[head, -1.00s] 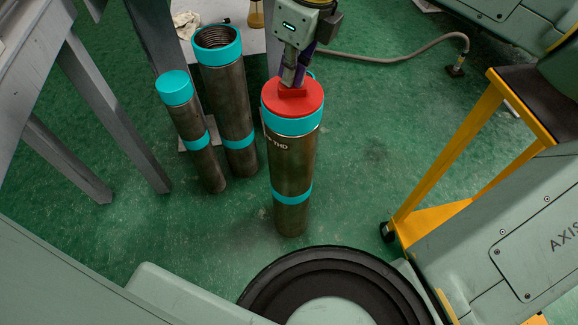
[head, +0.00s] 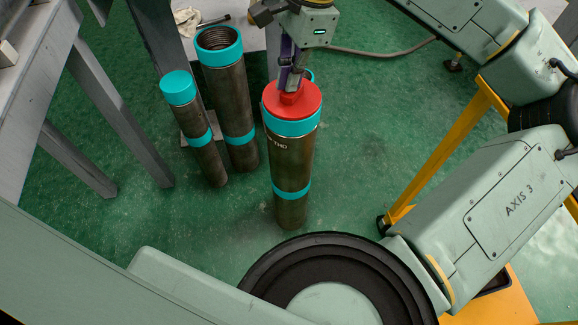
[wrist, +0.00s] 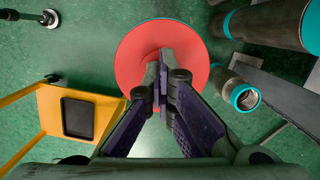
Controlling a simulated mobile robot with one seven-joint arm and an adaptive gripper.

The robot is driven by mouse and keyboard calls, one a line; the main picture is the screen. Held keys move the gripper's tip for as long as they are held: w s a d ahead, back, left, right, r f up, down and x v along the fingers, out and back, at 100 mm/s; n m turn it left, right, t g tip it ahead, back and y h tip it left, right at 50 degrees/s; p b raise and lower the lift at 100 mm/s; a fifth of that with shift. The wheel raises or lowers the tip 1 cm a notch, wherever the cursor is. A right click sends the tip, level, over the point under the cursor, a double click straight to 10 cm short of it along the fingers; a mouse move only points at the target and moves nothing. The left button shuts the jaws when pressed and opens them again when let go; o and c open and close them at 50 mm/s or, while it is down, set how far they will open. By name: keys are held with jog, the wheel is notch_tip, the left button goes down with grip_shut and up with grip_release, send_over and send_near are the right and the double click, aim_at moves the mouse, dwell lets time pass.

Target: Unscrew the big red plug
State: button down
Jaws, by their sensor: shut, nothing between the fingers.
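The big red plug (head: 306,106) sits in the teal-collared top of an upright brown steel pipe (head: 292,160) in the head view. The plug has a small raised boss at its centre. My gripper (head: 291,86) is directly above this boss, pointing down, its fingers shut with nothing held. Whether the fingertips touch the boss cannot be told.
A narrower pipe with a teal cap (head: 178,88) and an open threaded pipe (head: 220,50) stand to the left. A grey table (head: 50,70) is at far left. A yellow stand (head: 440,150) is on the right. Green floor is clear between.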

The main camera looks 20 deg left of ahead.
jog(key=n, duration=0.3)
jog(key=shift+s+f+g+h, duration=0.1)
jog(key=shift+f+g+h, duration=0.1)
jog(key=shift+g+h, duration=0.1)
jog(key=shift+a+n, duration=0.1)
jog(key=shift+n, duration=0.3)
jog(key=shift+s+r+n, duration=0.1)
jog(key=shift+n, duration=0.4)
jog(key=n+h, duration=0.1)
jog(key=n, duration=0.2)
jog(key=shift+a, duration=0.1)
jog(key=shift+n, duration=0.3)
jog(key=n, duration=0.2)
jog(key=shift+d+r+n+p, duration=0.15)
jog(key=shift+d+n+p, duration=0.1)
jog(key=shift+n+p, duration=0.1)
jog(key=shift+w+d+f+n+h, duration=0.1)
jog(key=shift+w+f+n+h, duration=0.1)
jog(key=shift+n, duration=0.3)
jog(key=shift+w+f+n+h, duration=0.1)
jog(key=shift+n+h, duration=0.1)
jog(key=shift+n, duration=0.25)
